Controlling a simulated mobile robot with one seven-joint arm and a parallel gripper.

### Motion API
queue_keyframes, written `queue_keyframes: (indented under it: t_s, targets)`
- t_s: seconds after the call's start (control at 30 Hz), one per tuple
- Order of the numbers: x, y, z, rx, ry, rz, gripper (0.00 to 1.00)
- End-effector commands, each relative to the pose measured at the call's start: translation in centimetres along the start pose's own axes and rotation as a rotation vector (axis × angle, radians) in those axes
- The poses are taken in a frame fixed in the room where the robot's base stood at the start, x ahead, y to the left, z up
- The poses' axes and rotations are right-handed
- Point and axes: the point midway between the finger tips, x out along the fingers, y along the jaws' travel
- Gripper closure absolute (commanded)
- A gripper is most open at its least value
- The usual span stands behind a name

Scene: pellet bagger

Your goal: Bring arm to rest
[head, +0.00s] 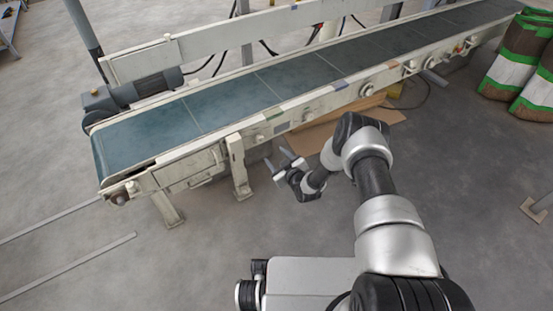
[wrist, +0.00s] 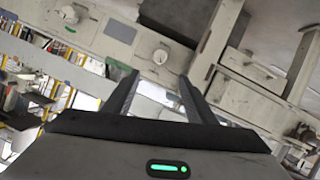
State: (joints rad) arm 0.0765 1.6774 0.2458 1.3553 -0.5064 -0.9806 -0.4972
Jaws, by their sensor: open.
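My gripper (head: 281,167) is in front of the near side of the conveyor (head: 190,158), below its belt level in the head view. Its two fingers are apart and nothing is between them. In the wrist view my gripper (wrist: 160,82) shows both fingers spread, pointing at the pale conveyor frame (wrist: 110,45) with its knobs. I cannot tell the exact gap between fingertips and frame. My arm is bent at the elbow above the grey floor.
The conveyor has a blue-green belt (head: 150,132) with no load on it. Green, white and brown sacks (head: 520,55) stand at the right. Flat cardboard (head: 375,122) lies under the conveyor. The floor (head: 120,240) at the lower left is mostly clear, with thin rails.

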Motion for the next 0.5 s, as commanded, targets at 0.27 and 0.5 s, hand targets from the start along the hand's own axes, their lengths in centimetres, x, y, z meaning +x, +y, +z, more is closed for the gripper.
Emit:
queue_keyframes:
  t_s: [0.27,0.5]
  targets:
    - [-0.01,-0.01,0.01,0.0,0.0,0.0,0.49]
    - [0.11,0.61,-0.76,-0.003,-0.006,-0.001,0.49]
